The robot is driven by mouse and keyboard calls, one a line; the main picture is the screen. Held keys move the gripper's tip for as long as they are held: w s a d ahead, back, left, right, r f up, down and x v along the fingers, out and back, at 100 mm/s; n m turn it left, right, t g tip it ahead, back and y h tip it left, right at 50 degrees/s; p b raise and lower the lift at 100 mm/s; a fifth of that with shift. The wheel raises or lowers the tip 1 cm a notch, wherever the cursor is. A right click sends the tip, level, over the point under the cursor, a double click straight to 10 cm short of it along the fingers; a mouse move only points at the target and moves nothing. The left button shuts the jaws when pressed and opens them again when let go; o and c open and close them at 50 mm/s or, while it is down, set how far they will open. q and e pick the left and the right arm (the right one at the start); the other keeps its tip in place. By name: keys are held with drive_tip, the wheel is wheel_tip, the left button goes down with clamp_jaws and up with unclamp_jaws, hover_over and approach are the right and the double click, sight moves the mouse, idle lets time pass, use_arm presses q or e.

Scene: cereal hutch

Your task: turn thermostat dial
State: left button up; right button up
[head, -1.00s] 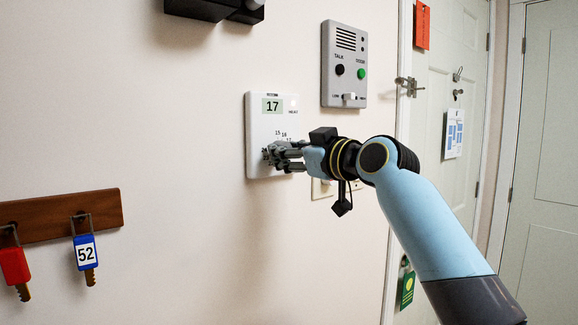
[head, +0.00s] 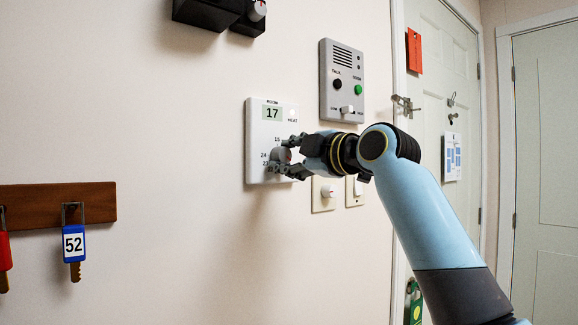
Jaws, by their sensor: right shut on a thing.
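The thermostat (head: 258,135) is a white panel on the wall, with a small display reading 17 near its top. Its grey dial (head: 281,156) sits in the lower part, with a few printed numbers such as 15 and 24 around it. My right gripper (head: 285,160) comes in from the right and is shut on the dial, one finger above and one below it. The fingers and dial hide part of the number ring. My left gripper is not in view.
A grey intercom (head: 328,98) is on the wall above and right of my right gripper. White switch plates (head: 323,206) sit just below it. A key rack (head: 40,204) with a blue key tag (head: 74,243) is at left. Doors stand at right.

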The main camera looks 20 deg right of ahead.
drive_tip(key=shift+f+n+b, duration=0.15)
drive_tip(key=shift+n+b, duration=0.15)
drive_tip(key=shift+n, duration=0.4)
drive_tip(key=o, duration=1.1)
drive_tip(key=shift+o, duration=0.2)
drive_tip(key=v, duration=1.2)
